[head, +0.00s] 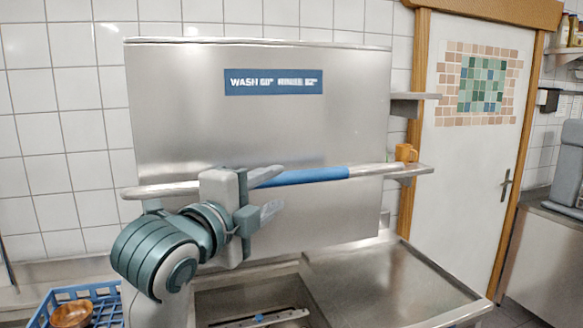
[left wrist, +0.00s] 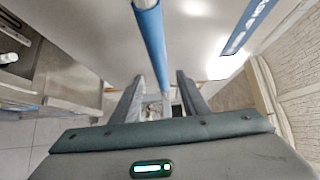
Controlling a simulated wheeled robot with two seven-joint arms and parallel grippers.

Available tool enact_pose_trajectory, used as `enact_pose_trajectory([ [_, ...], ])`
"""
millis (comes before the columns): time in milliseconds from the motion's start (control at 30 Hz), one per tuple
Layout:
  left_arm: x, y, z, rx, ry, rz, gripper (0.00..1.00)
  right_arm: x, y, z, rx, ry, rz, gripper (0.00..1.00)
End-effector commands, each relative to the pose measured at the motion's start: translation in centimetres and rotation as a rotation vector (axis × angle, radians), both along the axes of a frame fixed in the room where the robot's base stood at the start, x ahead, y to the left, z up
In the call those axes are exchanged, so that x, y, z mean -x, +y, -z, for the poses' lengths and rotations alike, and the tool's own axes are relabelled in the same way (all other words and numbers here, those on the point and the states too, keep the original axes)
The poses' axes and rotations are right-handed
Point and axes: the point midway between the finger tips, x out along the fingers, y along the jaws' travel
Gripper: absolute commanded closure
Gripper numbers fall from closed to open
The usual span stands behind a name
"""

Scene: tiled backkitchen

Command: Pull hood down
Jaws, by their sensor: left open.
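The hood (head: 200,110) is a large steel box with a blue "WASH" label (head: 273,81), raised above the steel sink and counter. Its horizontal handle bar (head: 160,190) crosses the front and has a blue grip section (head: 310,176). My left gripper (head: 270,195) is open at the bar, just left of the blue section. The upper finger overlaps the bar and the lower finger is below it. In the left wrist view the blue grip (left wrist: 150,35) runs down toward the gap between the open fingers (left wrist: 160,95); whether they touch the bar is unclear. My right gripper is not in view.
A steel drainboard (head: 380,280) lies below to the right and a sink basin (head: 250,300) below. A blue crate (head: 105,292) with a brown bowl (head: 71,315) is at lower left. An orange mug (head: 405,153) stands on a small shelf right of the hood, before a white door (head: 460,180).

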Motion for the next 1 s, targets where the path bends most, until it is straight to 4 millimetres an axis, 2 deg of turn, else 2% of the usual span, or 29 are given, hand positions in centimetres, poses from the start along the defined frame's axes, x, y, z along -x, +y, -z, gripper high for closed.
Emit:
enact_pose_trajectory([
  [33, -0.9, -0.5, -0.2, 0.001, 0.006, 0.0, 0.59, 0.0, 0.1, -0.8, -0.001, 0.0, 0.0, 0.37],
  [200, -3.6, -1.8, -0.2, 0.001, 0.005, 0.0, 0.59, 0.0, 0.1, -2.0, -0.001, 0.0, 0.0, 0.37],
  [400, -6.0, -3.0, -0.1, 0.001, 0.004, 0.0, 0.59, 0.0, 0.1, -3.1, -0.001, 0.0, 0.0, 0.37],
  [600, -7.1, -3.6, 0.0, 0.001, 0.0, -0.001, 0.59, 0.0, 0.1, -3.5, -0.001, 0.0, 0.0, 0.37],
  [933, -7.2, -3.6, 0.1, 0.0, -0.001, -0.001, 0.59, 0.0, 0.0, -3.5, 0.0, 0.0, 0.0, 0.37],
  [1000, -7.2, -3.6, 0.1, 0.0, -0.001, -0.001, 0.76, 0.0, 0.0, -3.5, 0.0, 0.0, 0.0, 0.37],
])
